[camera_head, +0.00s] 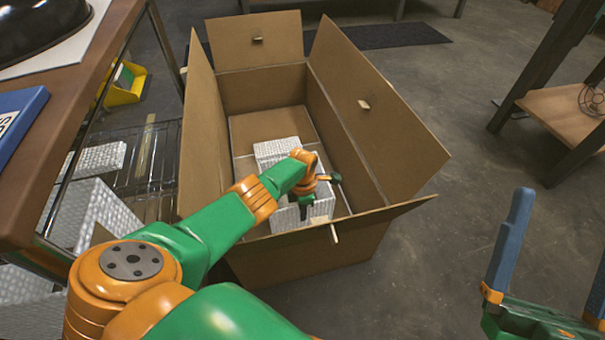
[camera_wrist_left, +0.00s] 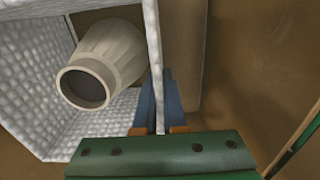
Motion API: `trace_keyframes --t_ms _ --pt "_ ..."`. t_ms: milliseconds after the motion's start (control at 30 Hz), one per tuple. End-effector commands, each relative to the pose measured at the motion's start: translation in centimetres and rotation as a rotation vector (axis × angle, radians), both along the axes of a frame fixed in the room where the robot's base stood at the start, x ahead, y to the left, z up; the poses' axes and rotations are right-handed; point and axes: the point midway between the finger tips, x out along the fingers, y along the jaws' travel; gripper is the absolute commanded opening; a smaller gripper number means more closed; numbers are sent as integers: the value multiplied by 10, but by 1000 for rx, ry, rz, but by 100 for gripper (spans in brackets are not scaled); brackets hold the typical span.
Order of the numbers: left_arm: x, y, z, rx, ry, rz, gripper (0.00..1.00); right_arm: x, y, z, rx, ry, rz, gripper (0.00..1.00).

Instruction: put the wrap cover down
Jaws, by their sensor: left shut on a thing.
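The wrap cover (camera_head: 287,217) is a white, quilted, open box-like shell inside the cardboard box (camera_head: 222,120). It also shows in the left wrist view (camera_wrist_left: 32,75). My left gripper (camera_wrist_left: 158,92) is shut on one thin wall of the cover, with a blue finger on each side. My right gripper (camera_head: 550,265) is open and empty.
The cardboard box stands on the floor with its flaps spread. A wooden table (camera_head: 75,85) and a wire rack (camera_head: 150,155) with white quilted pieces (camera_head: 95,215) are at left. A shelf unit (camera_head: 560,105) is at right. Floor right of the box is clear.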

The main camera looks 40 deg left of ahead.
Motion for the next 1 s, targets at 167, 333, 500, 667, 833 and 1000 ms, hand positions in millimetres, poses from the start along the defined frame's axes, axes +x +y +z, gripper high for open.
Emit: trace_keyframes --t_ms 167,333,500,667,833,1000 --pt "0 0 -1 0 0 0 0 -4 0 3 6 -26 3 100" --pt "0 0 -2 0 0 0 0 -7 0 5 11 -44 6 100" --pt "0 0 -2 0 0 0 24 -10 0 8 17 -67 7 100" --pt "0 0 -2 0 0 0 38 -10 0 9 17 -69 8 100" --pt "0 0 -2 0 0 0 38 -10 -1 11 17 -74 6 100" --pt "0 0 2 0 0 -1 38 2 0 1 -4 10 -3 100"
